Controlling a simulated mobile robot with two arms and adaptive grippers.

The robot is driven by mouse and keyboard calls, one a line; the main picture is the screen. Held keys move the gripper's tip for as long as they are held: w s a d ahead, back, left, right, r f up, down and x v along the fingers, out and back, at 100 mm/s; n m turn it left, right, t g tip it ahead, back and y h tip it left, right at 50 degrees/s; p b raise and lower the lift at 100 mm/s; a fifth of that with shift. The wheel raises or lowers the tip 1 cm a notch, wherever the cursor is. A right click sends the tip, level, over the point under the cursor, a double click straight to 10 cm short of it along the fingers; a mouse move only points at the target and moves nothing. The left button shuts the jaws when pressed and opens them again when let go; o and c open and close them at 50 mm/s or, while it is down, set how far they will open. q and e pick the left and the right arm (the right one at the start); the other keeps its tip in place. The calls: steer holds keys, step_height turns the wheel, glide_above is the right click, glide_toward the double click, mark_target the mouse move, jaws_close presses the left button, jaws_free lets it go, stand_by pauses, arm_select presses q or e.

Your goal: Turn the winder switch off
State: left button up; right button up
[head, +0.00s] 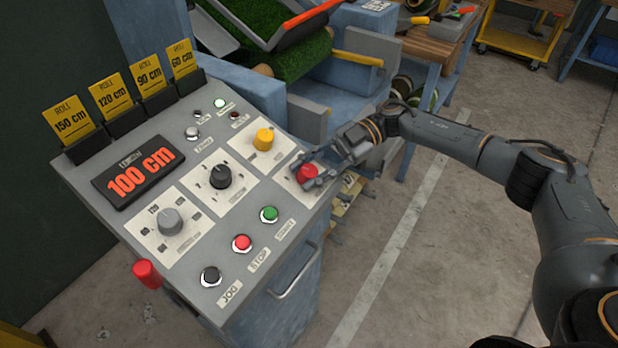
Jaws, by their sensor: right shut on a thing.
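The control panel (196,272) has several knobs and buttons on its sloped face. A red knob (306,171) sits on a white plate at the panel's right end. My right gripper (314,174) reaches in from the right and is shut on this red knob, with its fingers partly hiding the knob and plate. A yellow knob (263,139), a black knob (220,176) and a grey knob (170,221) sit on plates to its left. I cannot read which plate is the winder switch. My left gripper is not in view.
Green START (269,214), red STOP (242,243) and black JOG (211,275) buttons line the front edge. A display (139,172) reads 100 cm. Yellow roll cards (110,95) stand behind. A turf roll (300,67) lies beyond the panel. Concrete floor is open at right.

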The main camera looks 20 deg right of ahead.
steer(key=n+g+h+b, duration=0.1)
steer(key=n+g+b, duration=0.1)
steer(key=shift+f+n+g+h, duration=0.15)
steer(key=shift+n+g+h, duration=0.15)
steer(key=shift+n+h, duration=0.1)
steer(key=shift+n+g+h+b, duration=0.5)
steer(key=shift+b, duration=0.2)
steer(key=o, duration=1.2)
steer(key=shift+v, duration=3.8)
